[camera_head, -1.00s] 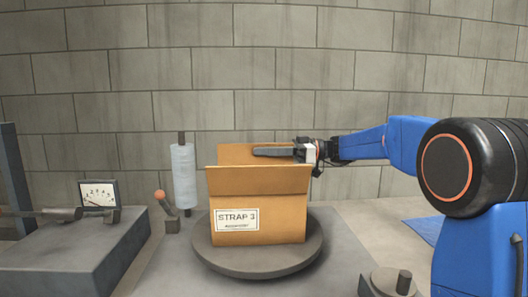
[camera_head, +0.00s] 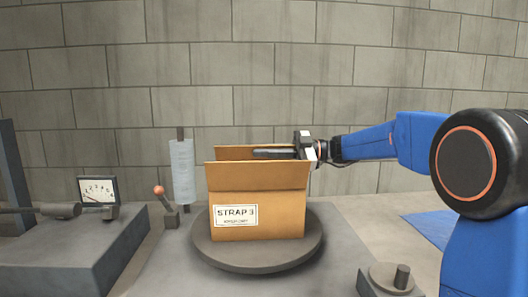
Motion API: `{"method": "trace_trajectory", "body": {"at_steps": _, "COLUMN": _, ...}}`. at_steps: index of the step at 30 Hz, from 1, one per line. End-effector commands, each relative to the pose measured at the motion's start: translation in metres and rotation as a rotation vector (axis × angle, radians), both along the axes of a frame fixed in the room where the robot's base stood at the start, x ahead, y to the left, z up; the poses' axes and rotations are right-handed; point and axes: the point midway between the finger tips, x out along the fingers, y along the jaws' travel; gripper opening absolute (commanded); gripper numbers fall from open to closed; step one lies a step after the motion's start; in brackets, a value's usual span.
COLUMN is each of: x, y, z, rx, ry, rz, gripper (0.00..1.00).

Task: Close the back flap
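The brown cardboard box (camera_head: 275,213), labelled "STRAP 3", stands on a round grey turntable (camera_head: 257,264). Its front flap (camera_head: 257,176) stands up and hides most of the opening. Behind it, a thin strip of cardboard at the back, apparently the back flap (camera_head: 228,150), shows just above the front flap's edge. My gripper (camera_head: 268,153) reaches in from the right over the box top. Its dark fingers point left, between the front edge and the back strip. I cannot tell finger spacing or whether they touch the flap.
A roll of wrap on a post (camera_head: 182,172) and an orange-knobbed lever (camera_head: 164,196) stand left of the turntable. A small knobbed unit (camera_head: 396,278) is at front right. A block wall is behind.

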Motion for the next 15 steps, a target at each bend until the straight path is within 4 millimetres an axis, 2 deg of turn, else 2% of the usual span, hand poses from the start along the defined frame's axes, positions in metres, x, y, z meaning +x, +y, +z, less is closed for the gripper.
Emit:
{"method": "trace_trajectory", "body": {"at_steps": 8, "x": 0.0, "y": -0.0002, "z": -0.0004, "rx": 0.0, "ry": 0.001, "rz": 0.0, "gripper": 0.0}}
{"method": "trace_trajectory", "body": {"at_steps": 11, "x": 0.0, "y": -0.0001, "z": -0.0004, "rx": 0.0, "ry": 0.001, "rz": 0.0, "gripper": 0.2}}
{"method": "trace_trajectory", "body": {"at_steps": 15, "x": 0.0, "y": -0.0001, "z": -0.0002, "rx": 0.0, "ry": 0.001, "rz": 0.0, "gripper": 0.23}}
